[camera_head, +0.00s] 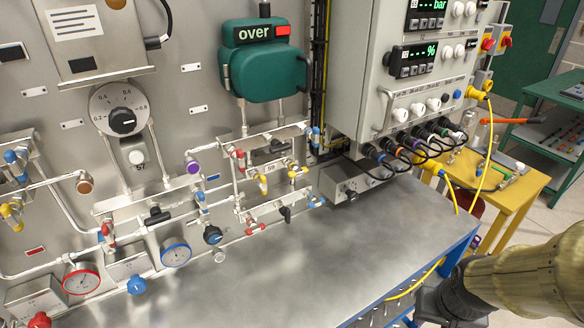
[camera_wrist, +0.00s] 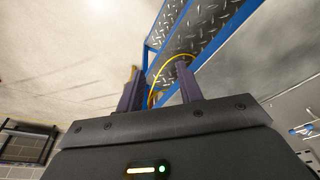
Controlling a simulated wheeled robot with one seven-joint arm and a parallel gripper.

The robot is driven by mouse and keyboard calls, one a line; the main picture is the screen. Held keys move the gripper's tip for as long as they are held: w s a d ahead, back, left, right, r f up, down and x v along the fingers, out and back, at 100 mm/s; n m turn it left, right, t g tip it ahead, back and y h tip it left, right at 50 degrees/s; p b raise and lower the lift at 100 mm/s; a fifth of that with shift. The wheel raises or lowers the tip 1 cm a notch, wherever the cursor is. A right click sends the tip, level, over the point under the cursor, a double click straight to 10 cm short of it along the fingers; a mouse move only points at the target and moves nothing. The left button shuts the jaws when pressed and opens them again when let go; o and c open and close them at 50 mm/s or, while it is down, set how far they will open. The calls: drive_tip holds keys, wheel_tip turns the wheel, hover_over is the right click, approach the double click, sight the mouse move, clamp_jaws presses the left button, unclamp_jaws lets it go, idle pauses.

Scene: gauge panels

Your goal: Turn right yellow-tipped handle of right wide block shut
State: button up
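The exact turn of either handle is too small to tell. In the wrist view, my gripper (camera_wrist: 160,84) has two dark fingers standing apart with nothing between them. The valve block is not in the wrist view. In the head view my arm is at lower right, far from the block.
A steel bench top (camera_head: 370,225) with a blue edge lies below the panel. A grey control cabinet (camera_head: 350,75) with plugged cables juts out right of the block. A yellow table (camera_head: 505,200) and a hanging yellow cable (camera_head: 487,150) stand farther right. Space above the bench is clear.

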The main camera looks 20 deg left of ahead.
drive_tip(key=shift+s+d, duration=0.15)
drive_tip(key=shift+d, duration=0.05)
drive_tip(key=o, duration=0.4)
drive_tip(key=shift+s, duration=0.2)
drive_tip(key=shift+o, duration=1.4)
drive_tip(key=shift+w, duration=0.2)
drive_tip(key=w+a+r+n+t+y+b, duration=0.3)
drive_tip(key=w+a+r+n+t+b, duration=0.15)
drive_tip(key=w+a+t, duration=0.5)
drive_tip(key=s+a+r+n+y+b, duration=0.1)
drive_tip(key=a+r+n+y, duration=0.4)
drive_tip(key=a+r+y, duration=0.4)
drive_tip(key=shift+s+a+r+y, duration=0.2)
drive_tip(key=shift+a+r+y, duration=0.2)
drive_tip(key=shift+a+y, duration=0.6)
drive_tip(key=shift+a+n+g, duration=0.15)
drive_tip(key=shift+n+g, duration=0.1)
